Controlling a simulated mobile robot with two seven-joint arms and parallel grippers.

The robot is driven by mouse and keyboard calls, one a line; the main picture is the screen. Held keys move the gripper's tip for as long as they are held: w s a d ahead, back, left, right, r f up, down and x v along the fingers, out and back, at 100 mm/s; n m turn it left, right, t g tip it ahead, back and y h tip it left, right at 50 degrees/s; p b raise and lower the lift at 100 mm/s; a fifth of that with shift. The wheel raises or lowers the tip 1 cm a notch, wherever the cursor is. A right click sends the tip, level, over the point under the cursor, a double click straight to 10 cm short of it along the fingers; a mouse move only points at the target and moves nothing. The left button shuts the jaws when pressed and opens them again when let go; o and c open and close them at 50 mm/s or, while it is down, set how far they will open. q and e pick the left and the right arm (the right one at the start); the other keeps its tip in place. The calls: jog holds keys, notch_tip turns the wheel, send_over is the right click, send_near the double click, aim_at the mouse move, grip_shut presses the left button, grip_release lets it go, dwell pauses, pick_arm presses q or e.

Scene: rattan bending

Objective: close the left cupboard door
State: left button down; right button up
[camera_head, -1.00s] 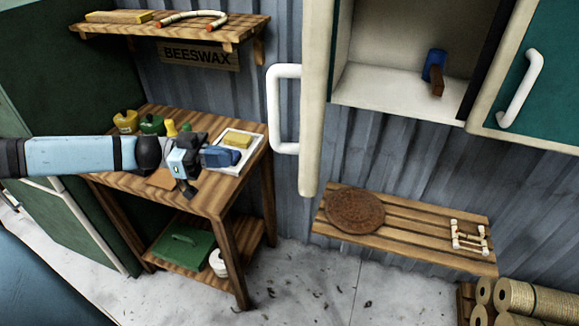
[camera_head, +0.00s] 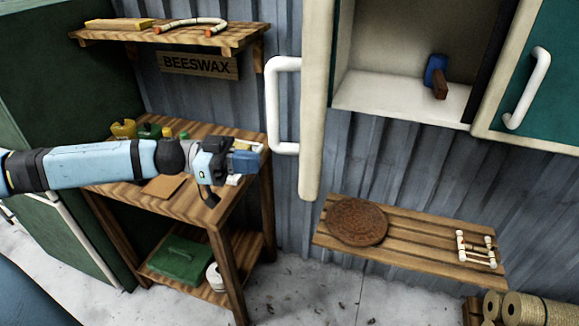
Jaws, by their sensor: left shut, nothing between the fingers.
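The wall cupboard (camera_head: 400,92) is at the upper right. Its left door (camera_head: 312,110) stands wide open, seen nearly edge-on, with a white handle (camera_head: 272,105) on its left side. The right door (camera_head: 545,90) is teal with a white handle and appears open at an angle. My left gripper (camera_head: 247,160) is shut and empty, over the right end of the wooden workbench, to the left of and below the left door's handle, apart from it. My right gripper is not in view.
A wooden shelf (camera_head: 165,38) with a bent rattan piece hangs above the workbench (camera_head: 140,196). A blue-headed tool (camera_head: 436,76) lies inside the cupboard. A slatted bench (camera_head: 415,248) with a round brown disc is below. Rattan coils (camera_head: 525,308) stand at the lower right.

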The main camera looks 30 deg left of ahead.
pick_arm(q)
jog(key=p+x, duration=0.1)
jog(key=x, duration=0.6)
jog(key=shift+d+p, duration=0.35)
jog(key=shift+w, duration=0.2)
